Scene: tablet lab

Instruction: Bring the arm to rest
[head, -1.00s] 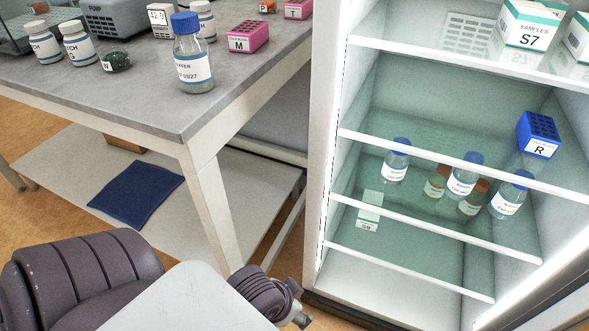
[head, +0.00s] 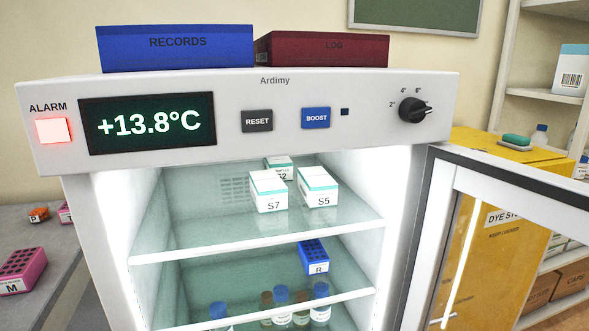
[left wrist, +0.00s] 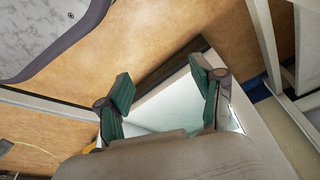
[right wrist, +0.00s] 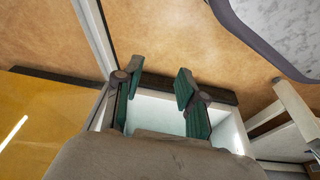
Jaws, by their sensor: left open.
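My left gripper (left wrist: 162,80) shows in the left wrist view with its two green-padded fingers spread and nothing between them. My right gripper (right wrist: 160,76) shows in the right wrist view, also with fingers apart and empty. Both hang over the tan floor, with a pale open-box-like shape beyond the fingers. Neither gripper nor arm shows in the head view.
In the head view the fridge (head: 240,88) stands open, its door (head: 450,175) swung right. The display (head: 150,123) reads +13.8°C and the alarm lamp (head: 51,131) is lit. Sample boxes (head: 268,192) and a blue rack (head: 313,258) stand inside. A grey table (head: 50,305) is left.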

